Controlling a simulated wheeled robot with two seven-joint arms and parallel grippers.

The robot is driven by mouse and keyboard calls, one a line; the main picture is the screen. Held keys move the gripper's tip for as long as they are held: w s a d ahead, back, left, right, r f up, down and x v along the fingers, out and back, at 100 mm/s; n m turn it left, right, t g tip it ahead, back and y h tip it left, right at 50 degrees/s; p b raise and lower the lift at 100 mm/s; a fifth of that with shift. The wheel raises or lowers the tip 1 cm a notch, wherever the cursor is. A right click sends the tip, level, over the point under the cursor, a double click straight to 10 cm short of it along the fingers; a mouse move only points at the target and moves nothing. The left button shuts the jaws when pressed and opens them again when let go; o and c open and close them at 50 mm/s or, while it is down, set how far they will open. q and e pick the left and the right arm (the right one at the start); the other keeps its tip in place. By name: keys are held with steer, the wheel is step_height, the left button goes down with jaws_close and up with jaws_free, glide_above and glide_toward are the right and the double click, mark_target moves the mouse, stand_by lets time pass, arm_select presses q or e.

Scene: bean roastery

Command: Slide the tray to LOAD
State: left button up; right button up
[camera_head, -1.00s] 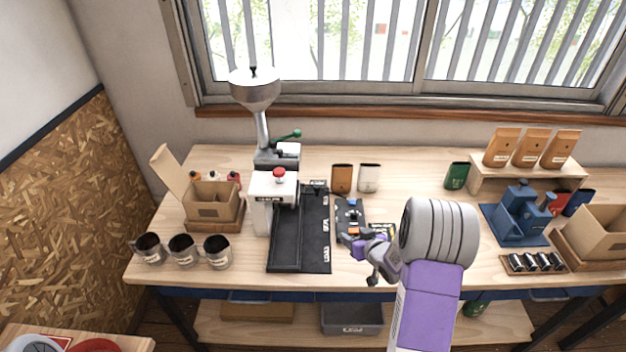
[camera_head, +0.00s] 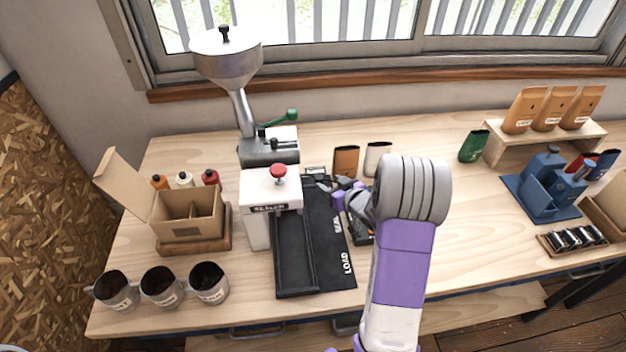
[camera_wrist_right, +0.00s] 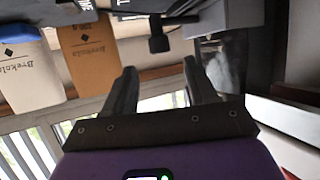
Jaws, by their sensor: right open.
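The black track (camera_head: 295,262) lies on the bench beside the white sealer (camera_head: 270,192), with SEAL and LOAD lettered on its right strip; LOAD is at the near end. The near part of its channel looks empty. The tray is not clear in the head view; its far end is hidden by the sealer and my gripper. My right gripper (camera_head: 328,187) is over the far end of the track, right of the sealer. In the right wrist view its fingers (camera_wrist_right: 160,85) are apart and empty, with a dark T-shaped handle (camera_wrist_right: 158,42) just beyond, between them. My left gripper is out of view.
A brown bag (camera_head: 346,161) and a white bag (camera_head: 377,158) stand just behind my right gripper. Several mugs (camera_head: 161,287) and an open cardboard box (camera_head: 188,217) are at left. Blue holders (camera_head: 545,188) stand at right.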

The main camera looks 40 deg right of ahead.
mark_target(320, 178)
steer(key=shift+b+x, duration=0.4)
steer(key=shift+x, duration=3.45)
jaws_close()
